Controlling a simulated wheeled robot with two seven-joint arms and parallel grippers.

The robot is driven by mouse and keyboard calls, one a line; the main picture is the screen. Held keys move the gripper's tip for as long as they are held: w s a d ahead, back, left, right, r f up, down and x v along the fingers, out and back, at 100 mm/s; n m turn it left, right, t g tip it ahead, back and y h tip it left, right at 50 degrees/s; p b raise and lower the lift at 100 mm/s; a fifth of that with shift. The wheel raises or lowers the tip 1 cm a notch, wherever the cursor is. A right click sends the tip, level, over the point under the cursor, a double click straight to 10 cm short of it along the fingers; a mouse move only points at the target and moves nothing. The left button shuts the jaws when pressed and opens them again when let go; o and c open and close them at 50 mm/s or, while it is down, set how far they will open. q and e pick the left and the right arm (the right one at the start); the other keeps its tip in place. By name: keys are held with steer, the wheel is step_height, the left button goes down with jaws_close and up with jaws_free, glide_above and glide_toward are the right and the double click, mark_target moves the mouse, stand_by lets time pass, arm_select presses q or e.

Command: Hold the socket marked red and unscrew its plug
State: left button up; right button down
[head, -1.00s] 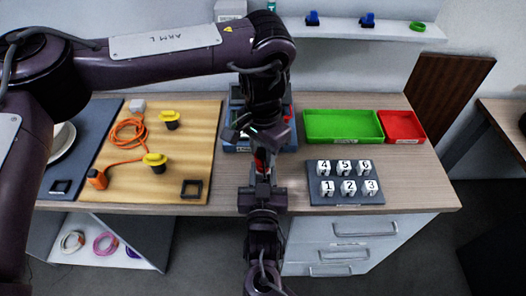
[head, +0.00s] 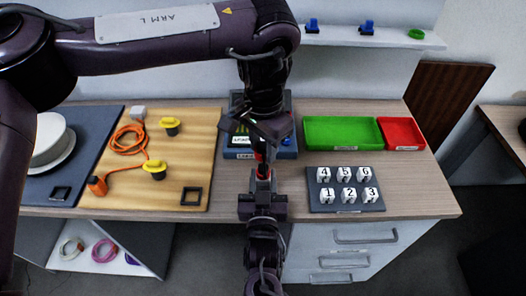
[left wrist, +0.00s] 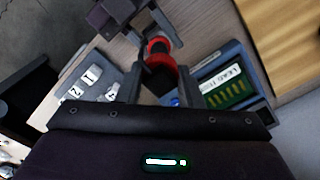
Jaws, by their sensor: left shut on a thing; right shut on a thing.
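A black connector with red bands (left wrist: 160,58), the socket marked red with its plug, is between my two grippers above the table's front part. In the head view only a little red (head: 261,157) shows between them. My left gripper (head: 259,146) reaches down from above and is shut on its near black end. My right gripper (head: 263,181) comes up from the front and is shut on its other end; it also shows at the top of the left wrist view (left wrist: 130,22). The fingers hide much of the connector, so I cannot tell which part is socket or plug.
A blue-grey case (head: 288,150) with a label lies just behind the grippers. A numbered block rack (head: 319,205) and green (head: 340,135) and red (head: 400,135) trays are at right. A wooden board (head: 200,140) with an orange cable and yellow-topped black parts is at left.

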steer(key=c, duration=0.9)
jaws_free()
steer(key=shift+c, duration=0.2)
